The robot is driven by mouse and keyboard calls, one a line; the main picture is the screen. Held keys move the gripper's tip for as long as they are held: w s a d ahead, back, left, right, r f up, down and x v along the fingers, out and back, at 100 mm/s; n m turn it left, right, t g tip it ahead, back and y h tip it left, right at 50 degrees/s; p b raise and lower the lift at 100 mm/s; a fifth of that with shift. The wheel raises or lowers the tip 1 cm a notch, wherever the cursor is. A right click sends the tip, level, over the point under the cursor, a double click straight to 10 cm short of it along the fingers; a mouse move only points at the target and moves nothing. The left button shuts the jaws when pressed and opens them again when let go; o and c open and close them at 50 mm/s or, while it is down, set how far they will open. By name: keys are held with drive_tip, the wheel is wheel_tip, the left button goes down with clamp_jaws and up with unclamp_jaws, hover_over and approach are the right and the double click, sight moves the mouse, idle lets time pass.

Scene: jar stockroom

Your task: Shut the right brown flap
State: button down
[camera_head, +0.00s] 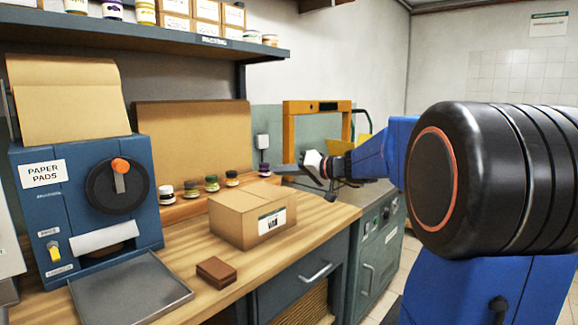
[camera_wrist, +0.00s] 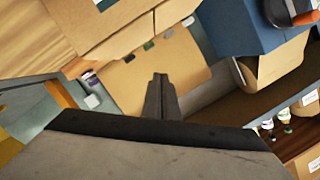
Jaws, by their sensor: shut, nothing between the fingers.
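A brown cardboard box (camera_head: 240,232) with a white label stands on the wooden workbench (camera_head: 190,262). Its top (camera_head: 250,198) looks nearly flat, with a seam between the flaps; I cannot tell whether the right flap lies fully down. The box also shows at the top of the wrist view (camera_wrist: 113,18), cut by the frame edge. My gripper (camera_head: 284,169) is above and behind the box's right side, apart from it. In the wrist view my gripper's fingers (camera_wrist: 160,80) are together and empty.
A blue paper pad machine (camera_head: 75,195) with a grey tray (camera_head: 130,290) stands at the left. A small brown block (camera_head: 217,272) lies in front of the box. Several small jars (camera_head: 211,183) line the back. A shelf (camera_head: 150,36) hangs above.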

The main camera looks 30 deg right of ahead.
drive_tip(key=s+a+f+n+h, duration=0.1)
drive_tip(key=a+f+n, duration=0.2)
drive_tip(key=f+n, duration=0.1)
drive_tip(key=shift+s+a+f+h, duration=0.15)
drive_tip(key=shift+a+f+h, duration=0.15)
drive_tip(key=shift+f, duration=0.45)
drive_tip(key=shift+f, duration=0.1)
drive_tip(key=s+d+r, duration=0.3)
drive_tip(key=s+r, duration=0.3)
drive_tip(key=s, duration=0.3)
drive_tip(key=shift+r, duration=0.2)
idle(0.4)
drive_tip(key=shift+d, duration=0.1)
